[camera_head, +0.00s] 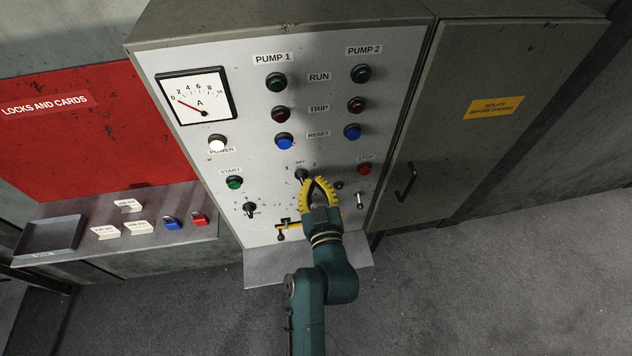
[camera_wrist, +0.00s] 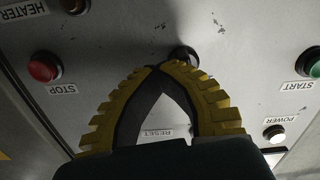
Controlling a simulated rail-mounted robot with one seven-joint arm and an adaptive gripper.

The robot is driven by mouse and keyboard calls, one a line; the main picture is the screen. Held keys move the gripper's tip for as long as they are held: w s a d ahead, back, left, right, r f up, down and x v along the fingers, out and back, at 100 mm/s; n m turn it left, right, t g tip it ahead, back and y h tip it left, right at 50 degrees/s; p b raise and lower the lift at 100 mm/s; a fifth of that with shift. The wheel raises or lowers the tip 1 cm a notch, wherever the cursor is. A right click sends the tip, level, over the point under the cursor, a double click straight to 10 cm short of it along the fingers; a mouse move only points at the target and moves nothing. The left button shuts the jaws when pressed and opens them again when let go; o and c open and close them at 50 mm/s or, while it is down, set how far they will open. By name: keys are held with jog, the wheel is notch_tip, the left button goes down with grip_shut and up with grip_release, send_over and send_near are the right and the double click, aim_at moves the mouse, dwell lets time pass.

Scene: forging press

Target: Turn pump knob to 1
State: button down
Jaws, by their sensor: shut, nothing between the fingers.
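The pump knob (camera_head: 301,175) is a small dark rotary switch in the middle of the grey control panel (camera_head: 262,215). Small marks "1", "OFF" and "2" stand around it. Its pointer direction is too small to tell. My gripper (camera_head: 313,182), with yellow ribbed fingers, is shut and empty, its tips right beside the knob at its lower right. In the wrist view, the dark knob (camera_wrist: 184,52) shows just beyond the closed fingertips (camera_wrist: 165,68) and is partly hidden by them. I cannot tell whether they touch.
Close by are the red STOP button (camera_head: 364,169), green START button (camera_head: 235,182), blue reset buttons (camera_head: 284,141), a lower-left selector switch (camera_head: 250,208) and a toggle (camera_head: 360,200). A shelf with padlocks (camera_head: 199,219) is at left. A door handle (camera_head: 406,181) sticks out at right.

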jog(key=shift+s+a+r+p, duration=0.1)
jog(key=shift+a+r+p, duration=0.25)
jog(key=shift+a, duration=0.25)
jog(key=shift+s+a+f+b, duration=0.1)
jog(key=shift+a+f+b, duration=0.2)
jog(key=shift+a+f, duration=0.1)
dwell(1.0)
jog(key=shift+s+a+f, duration=0.1)
jog(key=shift+a, duration=0.15)
jog(key=shift+d+b, duration=0.25)
jog(key=shift+b, duration=0.1)
dwell(0.3)
